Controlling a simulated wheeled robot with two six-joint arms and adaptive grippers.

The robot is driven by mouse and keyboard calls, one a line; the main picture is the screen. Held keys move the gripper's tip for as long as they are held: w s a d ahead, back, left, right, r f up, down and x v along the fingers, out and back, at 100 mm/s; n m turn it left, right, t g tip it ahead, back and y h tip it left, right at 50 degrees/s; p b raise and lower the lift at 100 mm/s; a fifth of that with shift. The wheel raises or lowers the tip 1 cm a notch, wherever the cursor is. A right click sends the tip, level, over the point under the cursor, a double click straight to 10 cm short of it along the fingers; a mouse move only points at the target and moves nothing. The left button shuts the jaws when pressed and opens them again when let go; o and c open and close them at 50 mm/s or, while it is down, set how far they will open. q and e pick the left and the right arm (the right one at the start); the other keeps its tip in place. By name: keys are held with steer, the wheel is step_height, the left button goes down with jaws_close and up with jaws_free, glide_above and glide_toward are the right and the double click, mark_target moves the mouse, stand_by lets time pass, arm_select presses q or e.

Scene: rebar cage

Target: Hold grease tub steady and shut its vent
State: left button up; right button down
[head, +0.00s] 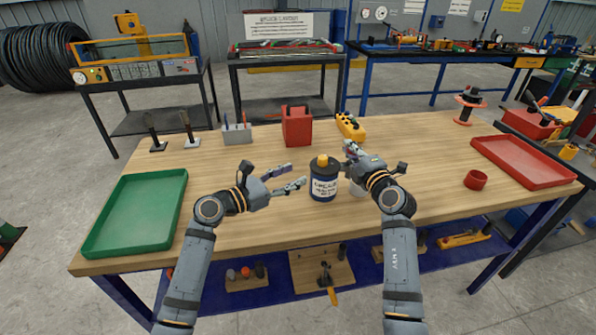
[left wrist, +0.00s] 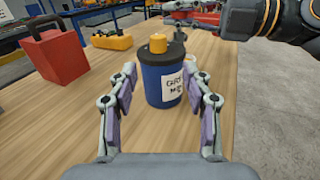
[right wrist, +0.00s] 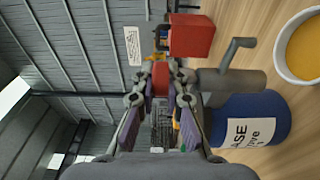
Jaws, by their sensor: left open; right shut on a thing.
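The grease tub (head: 323,187) stands upright on the wooden table, blue with a white label, a dark lid and a yellow cylinder on top. It also shows in the left wrist view (left wrist: 160,88) and the right wrist view (right wrist: 245,120). My left gripper (head: 295,177) is open just left of the tub, its fingers pointing at it. In the left wrist view the tub appears between the fingertips, with gaps. My right gripper (head: 350,153) is right of the lid, shut on a small red piece (right wrist: 160,78). A grey bent pipe (right wrist: 236,55) rises at the lid. The vent's state is unclear.
A white cup with yellow contents (right wrist: 305,45) stands right of the tub. A red box (head: 297,126) and yellow block (head: 350,127) stand behind. A green tray (head: 137,212) lies left, a red tray (head: 522,161) and red ring (head: 475,180) right.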

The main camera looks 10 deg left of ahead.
mark_target(322, 157)
arm_select(q)
steer(key=shift+w+a+m+g+h, duration=1.6)
steer(key=shift+w+g+h, duration=0.25)
steer(key=shift+g, duration=0.85)
steer(key=x, duration=1.2)
steer(key=shift+d+r, duration=0.15)
steer(key=shift+r, duration=0.1)
